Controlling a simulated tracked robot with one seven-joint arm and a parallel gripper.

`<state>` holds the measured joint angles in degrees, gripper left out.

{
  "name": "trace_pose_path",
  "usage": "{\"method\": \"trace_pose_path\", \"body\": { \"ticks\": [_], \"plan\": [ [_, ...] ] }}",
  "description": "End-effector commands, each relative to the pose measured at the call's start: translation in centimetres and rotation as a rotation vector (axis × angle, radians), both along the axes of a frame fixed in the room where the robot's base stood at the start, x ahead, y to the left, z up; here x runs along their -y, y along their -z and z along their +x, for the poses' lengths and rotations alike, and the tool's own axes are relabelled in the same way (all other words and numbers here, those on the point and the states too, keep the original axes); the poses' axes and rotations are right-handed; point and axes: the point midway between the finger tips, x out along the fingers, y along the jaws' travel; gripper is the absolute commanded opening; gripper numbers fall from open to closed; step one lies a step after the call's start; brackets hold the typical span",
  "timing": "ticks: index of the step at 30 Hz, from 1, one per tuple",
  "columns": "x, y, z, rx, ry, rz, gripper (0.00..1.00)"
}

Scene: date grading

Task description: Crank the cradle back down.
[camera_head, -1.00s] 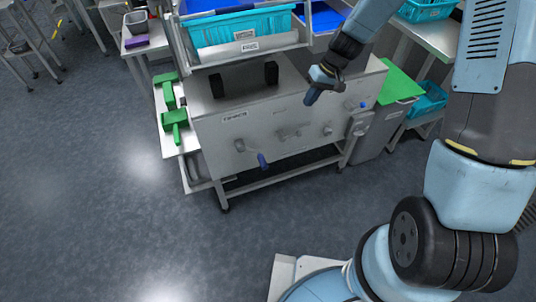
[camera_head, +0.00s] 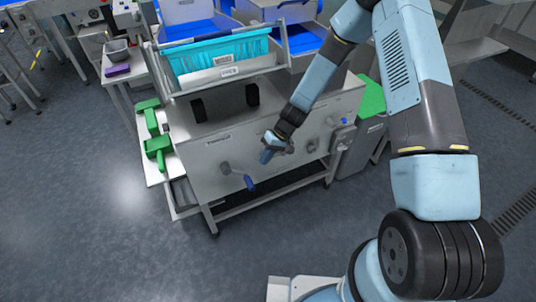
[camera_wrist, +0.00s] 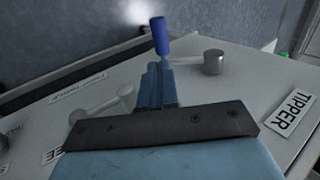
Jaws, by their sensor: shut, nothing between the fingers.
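The crank on the front panel of the grey tipper machine (camera_head: 290,125) has a round hub (camera_head: 225,168) and a blue handle (camera_head: 249,183) hanging low to its right. The wrist view also shows the blue handle (camera_wrist: 160,36) and hub (camera_wrist: 213,62). My gripper (camera_head: 267,155) is shut and empty, just above and right of the handle. In the wrist view the handle shows just beyond my fingertips; I cannot tell whether they touch. The metal cradle (camera_head: 231,72), holding a turquoise crate (camera_head: 212,55), stands raised above two black blocks on the machine top.
A side shelf at left holds green scoop-like tools (camera_head: 158,148). A bin with a green lid (camera_head: 371,100) stands at right. Other knobs (camera_head: 311,147) and a pale lever (camera_wrist: 126,95) sit on the panel. The floor in front is clear.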

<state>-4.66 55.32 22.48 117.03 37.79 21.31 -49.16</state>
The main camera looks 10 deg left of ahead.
Motion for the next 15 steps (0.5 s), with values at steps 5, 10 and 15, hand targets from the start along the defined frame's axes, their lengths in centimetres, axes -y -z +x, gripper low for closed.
{"method": "trace_pose_path", "body": {
  "ticks": [5,10,15],
  "plan": [
    [-1.4,2.7,-1.0,-0.004,-0.001,0.000,0.00],
    [-2.7,5.1,-1.8,-0.004,0.000,0.000,0.00],
    [-3.7,6.9,-2.4,-0.003,0.001,-0.001,0.00]
  ]
}}
